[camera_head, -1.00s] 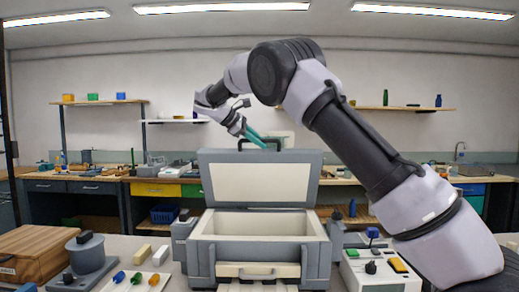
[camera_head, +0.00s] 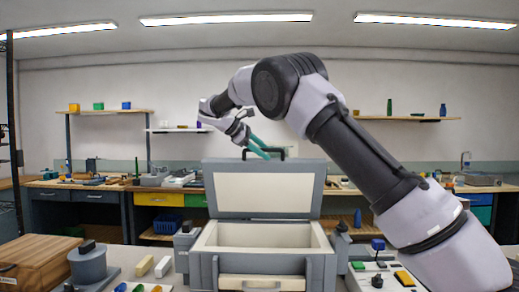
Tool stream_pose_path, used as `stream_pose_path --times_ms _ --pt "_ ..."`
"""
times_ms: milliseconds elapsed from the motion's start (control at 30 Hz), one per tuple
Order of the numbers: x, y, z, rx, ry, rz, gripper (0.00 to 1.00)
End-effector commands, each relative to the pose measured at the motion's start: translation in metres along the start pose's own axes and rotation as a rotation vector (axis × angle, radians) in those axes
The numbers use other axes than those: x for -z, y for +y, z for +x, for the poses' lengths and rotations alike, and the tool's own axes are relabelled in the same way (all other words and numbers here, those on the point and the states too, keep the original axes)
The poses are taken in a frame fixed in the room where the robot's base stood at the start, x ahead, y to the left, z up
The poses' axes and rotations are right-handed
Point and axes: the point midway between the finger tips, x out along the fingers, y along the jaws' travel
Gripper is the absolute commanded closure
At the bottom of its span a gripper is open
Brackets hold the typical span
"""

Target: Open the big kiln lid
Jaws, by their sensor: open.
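The big kiln (camera_head: 206,266) is a grey box with a cream lining, standing at the front middle of the bench. Its lid (camera_head: 264,192) stands upright at the back edge, with its cream inner face toward me, and the kiln's inside is in view and looks empty. A dark handle (camera_head: 272,150) sits on the lid's top edge. My gripper (camera_head: 258,151) has teal fingers and is at the left part of this handle. The fingers are open. Whether they touch the handle is hard to tell.
A wooden box (camera_head: 40,262) and a grey round device (camera_head: 88,265) stand on the left. Cream blocks (camera_head: 145,266) and coloured glass pieces lie beside them. A control box (camera_head: 372,275) with coloured buttons is right of the kiln, under my arm.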

Motion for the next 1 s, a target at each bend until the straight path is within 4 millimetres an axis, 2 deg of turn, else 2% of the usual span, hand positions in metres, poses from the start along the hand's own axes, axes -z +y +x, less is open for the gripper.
stream_pose_path --times_ms 167,400,600,733,1000 --pt "0.001 0.000 -0.022 -0.005 0.001 0.000 0.51" --pt "0.002 0.000 -0.072 -0.005 0.001 0.000 0.51" --pt "0.001 0.000 -0.099 -0.003 0.000 0.001 0.51" --pt "0.001 0.000 -0.106 -0.002 0.001 0.001 0.51" --pt "0.001 0.000 -0.107 -0.001 0.001 -0.001 0.51"
